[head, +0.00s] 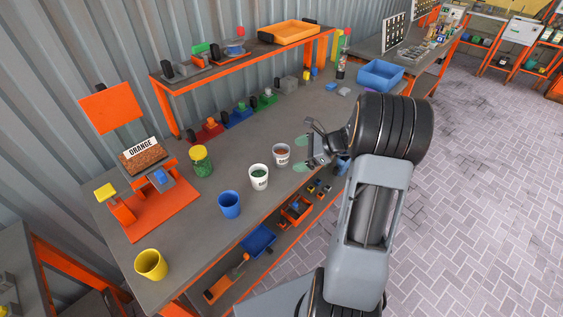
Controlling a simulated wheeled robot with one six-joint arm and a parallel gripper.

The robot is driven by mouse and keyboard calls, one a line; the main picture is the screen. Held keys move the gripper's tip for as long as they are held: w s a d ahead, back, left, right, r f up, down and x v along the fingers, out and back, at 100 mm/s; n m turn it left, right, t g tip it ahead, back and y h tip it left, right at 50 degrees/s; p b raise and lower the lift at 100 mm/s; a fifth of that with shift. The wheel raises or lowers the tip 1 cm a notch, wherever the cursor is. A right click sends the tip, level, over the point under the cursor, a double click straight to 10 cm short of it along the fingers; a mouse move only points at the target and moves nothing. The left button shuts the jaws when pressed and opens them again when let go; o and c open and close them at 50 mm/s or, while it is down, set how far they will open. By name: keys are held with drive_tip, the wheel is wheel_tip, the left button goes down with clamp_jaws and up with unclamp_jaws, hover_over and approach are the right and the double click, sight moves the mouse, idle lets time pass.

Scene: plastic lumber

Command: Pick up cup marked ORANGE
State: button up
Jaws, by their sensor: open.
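A white cup with reddish-brown contents (281,158) stands upright on the grey workbench; its dark lettering is too small to read. My gripper (301,153) is open and empty just to the right of this cup, its greenish fingertips pointing towards it, apart from the cup as far as I can tell. A second white cup with green contents (259,181) stands to its left. The word ORANGE is readable on a sign (142,146) above brown granules on an orange stand (160,212) at the left.
A raised shelf (225,67) and a row of coloured devices lie behind. A blue bin (380,74) is at the far right.

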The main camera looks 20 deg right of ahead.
sight(284, 157)
drive_tip(key=w+d+f+m+t, duration=0.2)
drive_tip(key=d+f+m+t, duration=0.1)
drive_tip(key=d+f+m, duration=0.35)
drive_tip(key=shift+n+t, duration=0.25)
drive_tip(key=shift+t, duration=0.15)
drive_tip(key=x, duration=0.6)
drive_tip(key=shift+w+d, duration=0.1)
drive_tip(key=shift+w, duration=0.25)
drive_tip(key=shift+f+p+x, duration=0.2)
drive_tip(key=shift+p+x, duration=0.85)
drive_tip(key=shift+x, duration=2.25)
drive_tip(key=shift+s, duration=0.15)
drive_tip(key=shift+c, duration=0.2)
drive_tip(key=c, duration=1)
drive_tip(key=shift+r, duration=0.1)
